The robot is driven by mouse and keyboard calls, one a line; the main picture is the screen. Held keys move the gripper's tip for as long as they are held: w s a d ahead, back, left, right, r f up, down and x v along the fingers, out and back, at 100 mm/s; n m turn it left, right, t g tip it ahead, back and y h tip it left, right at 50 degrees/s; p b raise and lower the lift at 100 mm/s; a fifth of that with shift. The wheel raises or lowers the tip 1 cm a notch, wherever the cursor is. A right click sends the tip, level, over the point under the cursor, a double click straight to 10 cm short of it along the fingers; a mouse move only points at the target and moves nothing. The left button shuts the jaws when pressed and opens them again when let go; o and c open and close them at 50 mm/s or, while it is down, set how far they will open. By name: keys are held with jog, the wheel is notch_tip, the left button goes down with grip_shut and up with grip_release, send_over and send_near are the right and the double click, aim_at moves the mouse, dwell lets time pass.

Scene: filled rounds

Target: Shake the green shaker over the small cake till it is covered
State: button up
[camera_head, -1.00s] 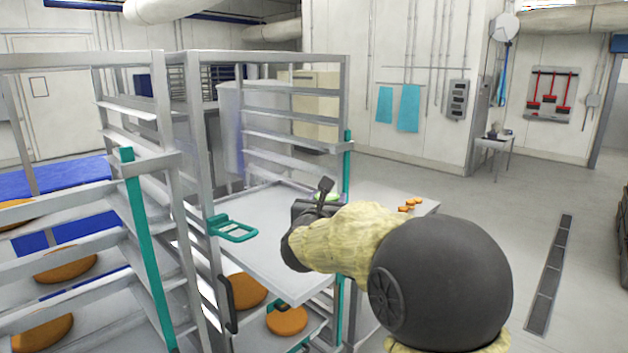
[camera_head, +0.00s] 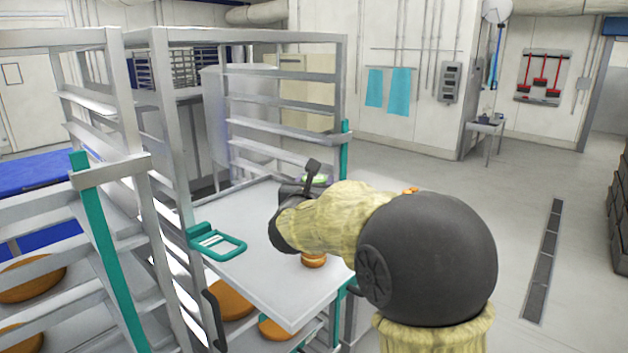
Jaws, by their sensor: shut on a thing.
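My gripper (camera_head: 308,182) is beyond my forearm and mostly hidden by it, above the far part of a pale metal worktop (camera_head: 250,225). How the shaker is tilted cannot be told. A small orange-brown cake (camera_head: 313,261) sits on the worktop, nearer than the gripper and just below my forearm, which hides its upper part. Whether anything lies on its top cannot be seen.
A teal frame-shaped thing (camera_head: 218,243) lies at the worktop's left edge. Metal racks (camera_head: 160,130) with large round cakes (camera_head: 30,279) stand left and below. An orange bit (camera_head: 411,190) shows behind my arm. The floor at right is open.

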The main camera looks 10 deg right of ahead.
jog(key=shift+s+a, duration=0.15)
jog(key=shift+s, duration=0.2)
jog(key=shift+w+f+b, duration=0.1)
jog(key=shift+f+b, duration=0.45)
jog(key=shift+f, duration=1.65)
jog(key=shift+a+b, duration=0.5)
jog(key=shift+b, duration=0.1)
jog(key=shift+d, duration=0.1)
jog(key=shift+d+f+b, duration=0.15)
jog(key=shift+d+b, duration=0.3)
jog(key=shift+b, duration=0.15)
jog(key=shift+d+r+b, duration=0.2)
jog(key=shift+d+b, duration=0.15)
jog(key=shift+d, duration=0.15)
